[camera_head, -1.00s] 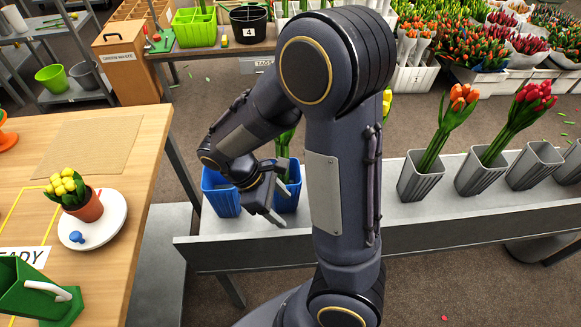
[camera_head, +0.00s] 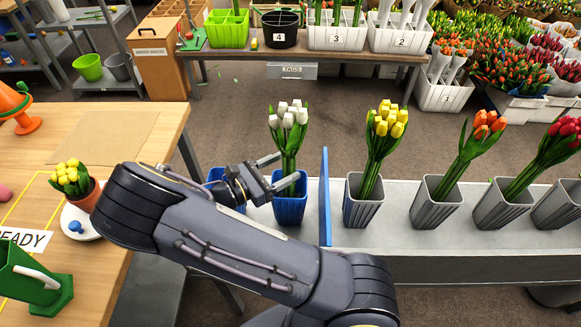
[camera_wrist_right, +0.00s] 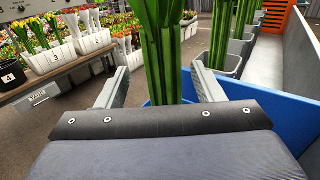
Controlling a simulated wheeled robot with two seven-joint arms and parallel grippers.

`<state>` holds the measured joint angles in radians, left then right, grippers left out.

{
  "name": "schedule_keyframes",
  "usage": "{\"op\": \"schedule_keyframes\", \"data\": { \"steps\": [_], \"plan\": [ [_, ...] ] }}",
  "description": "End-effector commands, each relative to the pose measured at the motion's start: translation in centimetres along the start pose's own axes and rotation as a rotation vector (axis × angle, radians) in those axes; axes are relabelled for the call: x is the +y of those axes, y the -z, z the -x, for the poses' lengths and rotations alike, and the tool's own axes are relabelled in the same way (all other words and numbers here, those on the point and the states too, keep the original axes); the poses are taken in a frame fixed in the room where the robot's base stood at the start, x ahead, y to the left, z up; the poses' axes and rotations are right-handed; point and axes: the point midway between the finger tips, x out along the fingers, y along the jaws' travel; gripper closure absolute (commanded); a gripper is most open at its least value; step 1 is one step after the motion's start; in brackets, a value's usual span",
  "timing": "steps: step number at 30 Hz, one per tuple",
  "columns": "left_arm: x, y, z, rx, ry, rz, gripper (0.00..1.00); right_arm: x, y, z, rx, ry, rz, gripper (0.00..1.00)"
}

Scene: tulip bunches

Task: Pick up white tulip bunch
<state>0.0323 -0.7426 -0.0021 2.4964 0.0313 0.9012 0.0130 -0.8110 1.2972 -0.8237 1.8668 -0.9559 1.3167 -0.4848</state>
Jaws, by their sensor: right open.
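The white tulip bunch (camera_head: 288,118) stands upright in a blue bucket (camera_head: 290,208) on the grey bench, its blooms up and its green stems above the rim. My right gripper (camera_head: 288,166) reaches in from the left at stem height, just above the bucket. In the right wrist view, the open fingers (camera_wrist_right: 158,86) lie to either side of the green stems (camera_wrist_right: 166,50), with gaps visible on both sides. The blooms are outside that view. My left gripper is not in view.
A blue divider (camera_head: 325,198) stands just right of the blue bucket. Beyond it, yellow tulips (camera_head: 384,130) and orange tulips (camera_head: 478,138) stand in grey buckets. Another blue bucket (camera_head: 218,182) is partly behind my gripper. A wooden table (camera_head: 150,135) is at left.

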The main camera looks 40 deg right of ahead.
Motion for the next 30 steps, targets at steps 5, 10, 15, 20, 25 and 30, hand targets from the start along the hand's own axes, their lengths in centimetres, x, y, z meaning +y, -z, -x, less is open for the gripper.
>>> {"op": "schedule_keyframes", "data": {
  "steps": [5,10,15,20,25,30],
  "plan": [
    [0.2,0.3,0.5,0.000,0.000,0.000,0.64,-0.3,-0.2,-2.9,-0.001,0.004,0.001,0.39],
    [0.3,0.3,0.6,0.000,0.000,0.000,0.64,-0.3,-0.1,-4.1,0.000,0.001,0.001,0.39],
    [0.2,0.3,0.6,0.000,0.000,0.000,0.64,-0.3,-0.1,-4.1,0.001,0.001,0.000,0.39],
    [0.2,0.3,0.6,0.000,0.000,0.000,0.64,-0.3,-0.1,-4.1,0.001,0.001,0.000,0.54],
    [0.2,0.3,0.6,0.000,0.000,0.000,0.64,-0.3,-0.1,-4.1,0.002,0.001,0.000,0.77],
    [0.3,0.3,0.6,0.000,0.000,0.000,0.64,-0.3,-0.1,-4.1,0.000,0.001,-0.001,0.96]
  ]
}}
